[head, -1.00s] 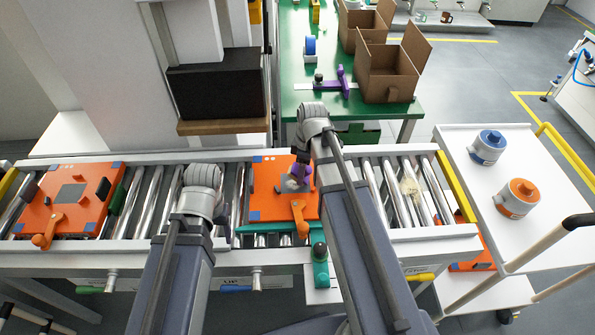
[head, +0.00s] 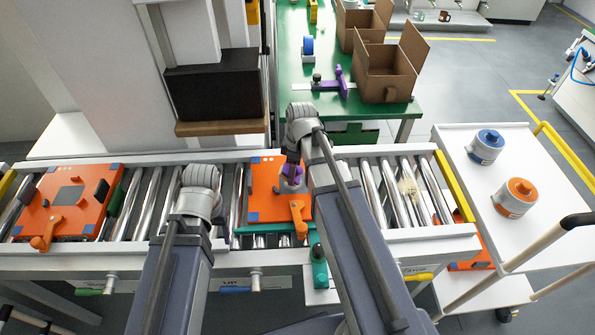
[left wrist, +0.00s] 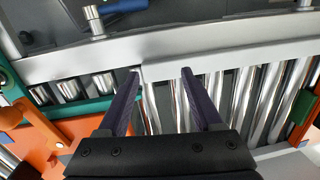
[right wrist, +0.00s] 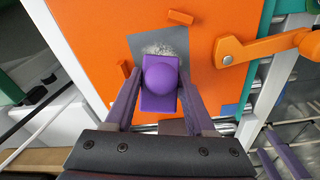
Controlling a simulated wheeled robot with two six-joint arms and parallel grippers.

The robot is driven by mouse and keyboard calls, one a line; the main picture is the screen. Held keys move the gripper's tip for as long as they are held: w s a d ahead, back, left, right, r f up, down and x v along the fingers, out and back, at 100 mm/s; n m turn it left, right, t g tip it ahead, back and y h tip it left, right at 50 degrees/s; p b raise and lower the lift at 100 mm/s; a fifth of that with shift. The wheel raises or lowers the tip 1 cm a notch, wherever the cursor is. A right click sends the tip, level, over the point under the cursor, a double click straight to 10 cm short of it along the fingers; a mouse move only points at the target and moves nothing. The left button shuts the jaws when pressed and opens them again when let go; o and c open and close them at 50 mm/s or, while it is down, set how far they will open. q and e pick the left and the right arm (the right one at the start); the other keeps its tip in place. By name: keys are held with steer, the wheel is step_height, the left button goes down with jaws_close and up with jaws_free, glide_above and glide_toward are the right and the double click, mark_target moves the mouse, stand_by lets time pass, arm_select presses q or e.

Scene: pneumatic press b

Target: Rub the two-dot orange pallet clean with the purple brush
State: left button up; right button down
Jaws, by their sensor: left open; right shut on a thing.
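The middle orange pallet (head: 265,190) lies on the roller conveyor, with small pale dots near its far edge and blue corners. My right gripper (right wrist: 160,92) is shut on the purple brush (right wrist: 160,78) above this pallet's grey patch (right wrist: 205,45). A pale, speckled area shows at the brush's far end; I cannot tell bristles from dirt. In the head view the brush (head: 292,172) is partly hidden by my right arm. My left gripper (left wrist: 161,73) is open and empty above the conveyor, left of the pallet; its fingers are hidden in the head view.
Another orange pallet (head: 68,200) lies at the conveyor's left end. An orange lever (head: 299,215) sits on the middle pallet's near edge. A green table (head: 300,70) with cardboard boxes (head: 385,72) stands behind. A white cart (head: 470,190) with two canisters is at right.

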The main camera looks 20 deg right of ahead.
mark_target(278, 173)
arm_select(q)
steer(key=shift+r, duration=0.1)
arm_select(e)
steer(key=shift+w+a+r, duration=0.1)
steer(key=shift+w+a, duration=0.05)
steer(key=shift+a, duration=0.45)
steer(key=shift+w+a, duration=0.15)
steer(key=shift+a, duration=0.4)
steer(key=shift+a, duration=0.1)
arm_select(q)
steer(key=shift+r, duration=0.15)
arm_select(e)
steer(key=shift+w+a+r, duration=0.1)
steer(key=shift+w+a, duration=0.1)
steer(key=shift+a, duration=0.3)
steer(key=shift+w+a, duration=0.15)
steer(key=shift+a, duration=0.35)
arm_select(q)
step_height(278, 173, up, 6)
steer(key=p, duration=0.6)
arm_select(e)
step_height(278, 173, up, 6)
steer(key=shift+r, duration=0.1)
